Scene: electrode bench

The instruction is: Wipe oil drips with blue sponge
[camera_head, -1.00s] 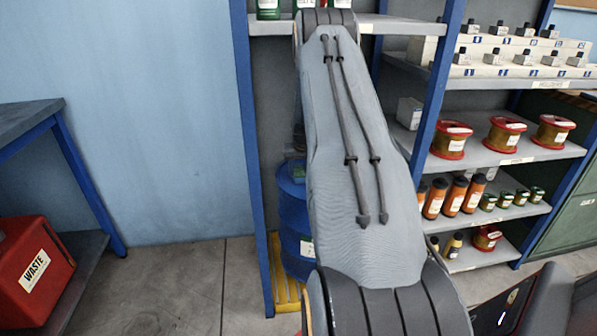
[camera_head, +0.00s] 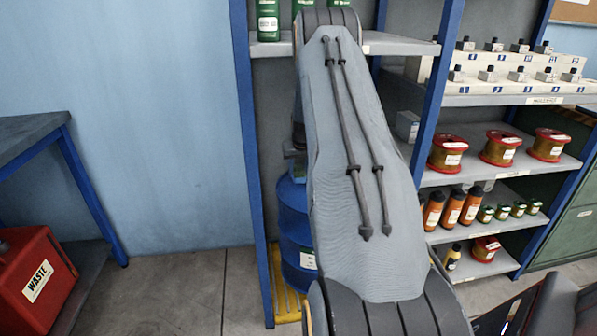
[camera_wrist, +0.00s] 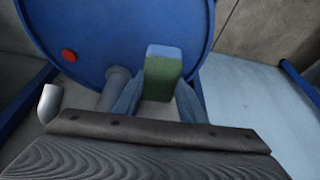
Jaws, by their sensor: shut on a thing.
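A sponge with a blue top and a green side (camera_wrist: 164,68) is between the two fingers of my gripper (camera_wrist: 158,92) in the wrist view. The fingers are shut on it. It is over the round top of a blue drum (camera_wrist: 100,28), which has a red cap (camera_wrist: 69,56) and a grey bung. I cannot tell whether the sponge touches the drum. In the head view the blue drum (camera_head: 293,225) stands behind my arm, which hides part of it and most of my gripper. I cannot make out any oil drips.
The drum stands on a yellow slatted base (camera_head: 288,298) between the blue posts of a shelf rack (camera_head: 250,150). Shelves at the right hold red spools (camera_head: 500,148) and orange bottles (camera_head: 453,207). A red waste bin (camera_head: 38,275) is at the lower left.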

